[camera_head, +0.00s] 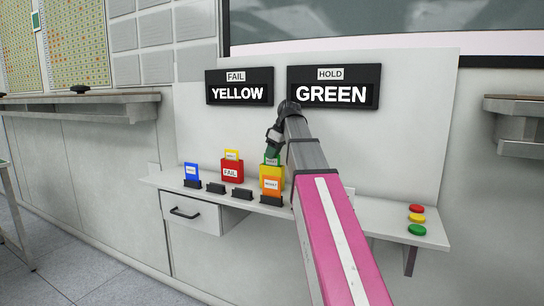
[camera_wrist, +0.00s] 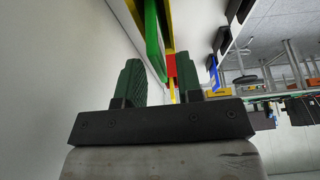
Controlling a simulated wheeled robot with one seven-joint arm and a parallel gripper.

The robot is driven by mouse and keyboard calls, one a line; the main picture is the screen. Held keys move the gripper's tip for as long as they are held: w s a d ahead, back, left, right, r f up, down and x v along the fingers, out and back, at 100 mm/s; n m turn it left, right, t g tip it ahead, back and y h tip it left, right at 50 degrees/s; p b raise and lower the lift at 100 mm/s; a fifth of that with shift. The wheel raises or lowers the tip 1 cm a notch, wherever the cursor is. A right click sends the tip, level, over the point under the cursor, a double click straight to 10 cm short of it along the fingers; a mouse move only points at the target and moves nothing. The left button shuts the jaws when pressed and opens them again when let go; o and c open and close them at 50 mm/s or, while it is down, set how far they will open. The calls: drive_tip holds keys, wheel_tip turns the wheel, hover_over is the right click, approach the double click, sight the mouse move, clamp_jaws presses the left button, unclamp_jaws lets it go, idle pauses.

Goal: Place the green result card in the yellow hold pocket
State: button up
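The green result card (camera_head: 271,161) stands upright at the yellow hold pocket (camera_head: 270,170), its lower part hidden by the pocket; I cannot tell how deep it sits. An orange card stands in front and covers much of the pocket. My gripper (camera_head: 273,150) is just above the green card. In the wrist view, my gripper's two dark green fingers (camera_wrist: 167,80) are spread apart. The green card (camera_wrist: 153,40) reaches down between them, close to the left finger, with a gap to the right finger. Yellow and red surfaces show behind it.
The red FAIL pocket (camera_head: 231,172) holds a yellow card (camera_head: 232,155). A blue card (camera_head: 191,171) stands at the left, near empty black holders (camera_head: 216,188). The orange card (camera_head: 271,185) stands in front. Wall signs read FAIL YELLOW (camera_head: 239,93) and HOLD GREEN (camera_head: 332,94). Buttons (camera_head: 416,218) sit right.

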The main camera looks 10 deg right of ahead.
drive_tip(key=v, duration=1.1)
